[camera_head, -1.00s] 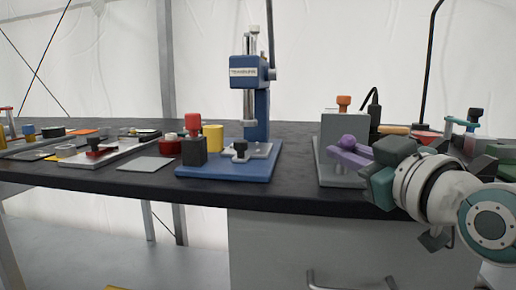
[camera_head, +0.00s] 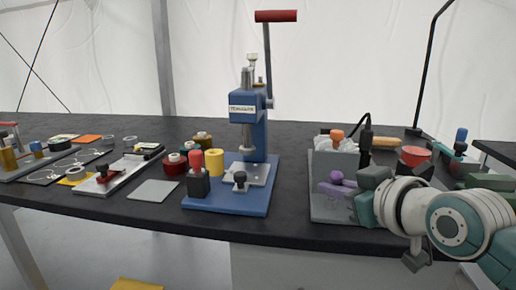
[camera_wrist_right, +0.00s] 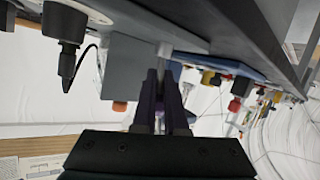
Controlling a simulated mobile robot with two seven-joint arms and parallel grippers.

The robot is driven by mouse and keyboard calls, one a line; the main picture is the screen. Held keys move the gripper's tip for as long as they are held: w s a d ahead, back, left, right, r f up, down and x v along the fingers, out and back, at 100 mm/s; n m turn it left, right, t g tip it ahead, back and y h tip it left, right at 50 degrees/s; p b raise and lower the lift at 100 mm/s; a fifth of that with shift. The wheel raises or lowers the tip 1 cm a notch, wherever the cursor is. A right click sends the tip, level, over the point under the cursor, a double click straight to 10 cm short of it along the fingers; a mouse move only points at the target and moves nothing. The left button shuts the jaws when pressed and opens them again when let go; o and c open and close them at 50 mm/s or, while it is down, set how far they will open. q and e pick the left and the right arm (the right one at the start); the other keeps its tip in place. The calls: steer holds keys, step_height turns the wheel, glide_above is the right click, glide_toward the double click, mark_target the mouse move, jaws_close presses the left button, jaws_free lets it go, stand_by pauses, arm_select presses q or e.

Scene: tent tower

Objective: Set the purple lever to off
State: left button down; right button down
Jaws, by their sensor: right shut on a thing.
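The purple lever (camera_head: 335,188) sticks out at the front of a grey box-shaped fixture (camera_head: 322,165) on the right part of the bench. A round purple knob (camera_head: 336,176) shows above it. My right gripper (camera_head: 355,198) comes in from the right and is shut on the lever; its fingers cover the lever's right end. In the right wrist view, the gripper fingers (camera_wrist_right: 160,95) are close together, with purple of the lever (camera_wrist_right: 171,100) between and beside them. I cannot read an off mark. My left gripper is not in view.
A blue press (camera_head: 253,135) with a red-handled arm stands mid-bench. An orange knob (camera_head: 337,136) tops the grey fixture, and a red funnel-like piece (camera_head: 415,156) lies behind my right arm. Trays and spools fill the left. The black bench front is clear.

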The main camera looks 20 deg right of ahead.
steer(key=g+p, duration=0.1)
steer(key=r+p, duration=0.1)
steer(key=p, duration=0.1)
steer(key=shift+w+d+m+g+y, duration=0.2)
steer(key=shift+w+m+g+y, duration=0.1)
steer(key=shift+g+y, duration=0.1)
arm_select(q)
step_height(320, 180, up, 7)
steer(key=p, duration=0.2)
arm_select(e)
steer(key=shift+w+f+m+g, duration=0.15)
steer(key=shift+f+m+g, duration=0.15)
steer(key=shift+g, duration=0.4)
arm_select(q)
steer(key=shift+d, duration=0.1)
arm_select(e)
steer(key=shift+f+y, duration=0.1)
steer(key=shift+y, duration=0.2)
steer(key=c, duration=1)
jaws_free()
steer(key=shift+o, duration=0.2)
